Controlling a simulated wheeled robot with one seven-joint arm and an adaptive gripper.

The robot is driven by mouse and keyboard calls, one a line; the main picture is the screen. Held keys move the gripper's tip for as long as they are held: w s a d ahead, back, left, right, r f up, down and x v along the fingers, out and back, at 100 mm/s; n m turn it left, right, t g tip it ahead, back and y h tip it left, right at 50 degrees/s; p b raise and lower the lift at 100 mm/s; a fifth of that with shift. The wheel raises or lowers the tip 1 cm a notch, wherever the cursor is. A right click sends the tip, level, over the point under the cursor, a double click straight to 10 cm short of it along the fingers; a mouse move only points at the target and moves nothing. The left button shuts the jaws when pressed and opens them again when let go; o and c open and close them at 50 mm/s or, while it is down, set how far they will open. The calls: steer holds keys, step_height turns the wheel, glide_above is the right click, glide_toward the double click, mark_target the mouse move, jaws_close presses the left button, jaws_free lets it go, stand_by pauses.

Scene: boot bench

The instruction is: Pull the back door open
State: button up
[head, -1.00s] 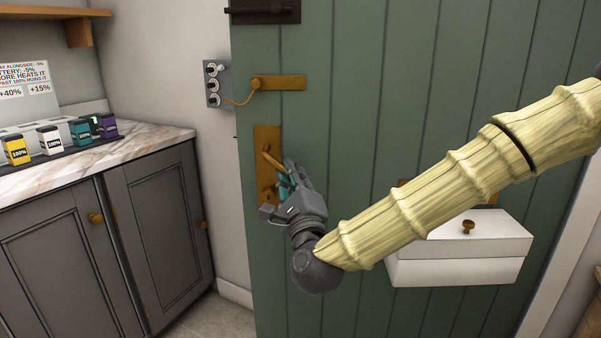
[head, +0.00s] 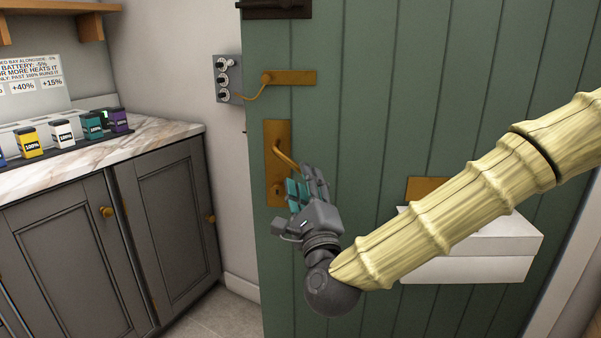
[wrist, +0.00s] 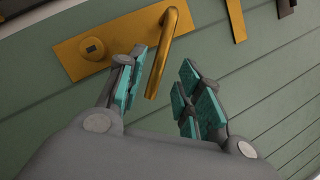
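The back door (head: 380,60) is green and planked. It fills the middle of the head view; I cannot tell whether it stands slightly ajar. Its brass handle plate (head: 273,135) carries a lever (head: 287,154) that slants down to the right. My gripper (head: 303,188) is just below and right of the lever. In the wrist view, my gripper (wrist: 160,88) is open with teal pads, and the lever (wrist: 172,50) points down with its free end between the two fingers. The pads show gaps to the lever. The plate (wrist: 105,45) shows behind the left finger.
A dark bolt (head: 275,8) and a brass latch with a curved hook (head: 290,77) are higher on the door. A grey switch box (head: 228,78) is on the wall left. A white box (head: 470,265) is on the door, partly behind my arm. Grey cabinets (head: 70,250) stand left.

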steer(key=v, duration=0.7)
steer(key=shift+s, duration=0.25)
steer(key=shift+f, duration=0.1)
